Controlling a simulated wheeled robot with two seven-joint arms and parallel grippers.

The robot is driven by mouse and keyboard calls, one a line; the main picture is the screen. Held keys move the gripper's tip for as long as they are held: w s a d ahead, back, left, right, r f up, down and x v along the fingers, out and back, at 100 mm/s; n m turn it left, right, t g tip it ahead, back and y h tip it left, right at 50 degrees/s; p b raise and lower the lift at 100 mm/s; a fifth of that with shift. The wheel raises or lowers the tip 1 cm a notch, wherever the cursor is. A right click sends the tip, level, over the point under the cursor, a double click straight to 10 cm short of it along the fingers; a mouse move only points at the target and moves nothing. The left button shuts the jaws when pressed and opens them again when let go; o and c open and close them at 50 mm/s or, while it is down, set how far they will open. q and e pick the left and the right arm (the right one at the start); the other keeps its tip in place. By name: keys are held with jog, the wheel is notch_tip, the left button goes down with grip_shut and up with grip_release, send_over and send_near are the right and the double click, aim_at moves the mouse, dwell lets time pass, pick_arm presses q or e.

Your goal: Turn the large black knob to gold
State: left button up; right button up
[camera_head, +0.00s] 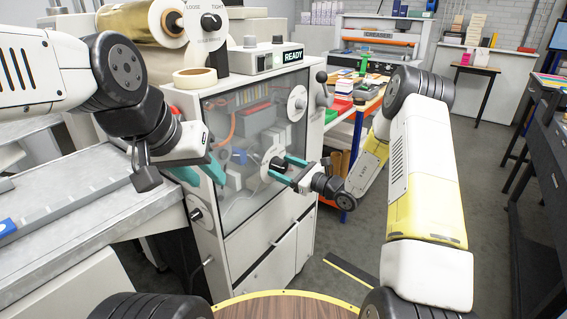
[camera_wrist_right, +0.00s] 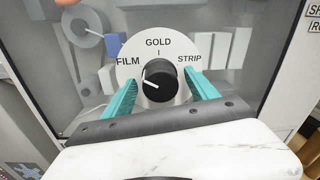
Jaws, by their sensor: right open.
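The large black knob (camera_wrist_right: 160,86) sits on a round white dial (camera_wrist_right: 183,50) marked FILM, GOLD and STRIP. Its white pointer line points left, toward FILM. In the head view the knob (camera_head: 276,165) is on the machine's clear front panel. My right gripper (camera_wrist_right: 164,84) is open, with one teal finger on each side of the knob. I cannot tell whether the fingers touch it. In the head view my right gripper (camera_head: 284,168) reaches in from the right. My left gripper (camera_head: 203,177) appears open and empty beside the machine's left edge.
The machine (camera_head: 270,225) has a READY display (camera_head: 292,56), a LOOSE/TIGHT dial (camera_head: 210,40) and a smaller white dial (camera_head: 297,103) above the knob. A lever (camera_head: 322,88) stands at its right edge. A grey bench (camera_head: 80,205) lies left; open floor is at right.

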jog(key=c, duration=1.4)
jog(key=m, duration=0.5)
jog(key=shift+d+m, duration=0.1)
jog(key=shift+m, duration=0.3)
jog(key=m, duration=0.5)
jog(key=shift+m, duration=0.3)
jog(key=o, duration=1.4)
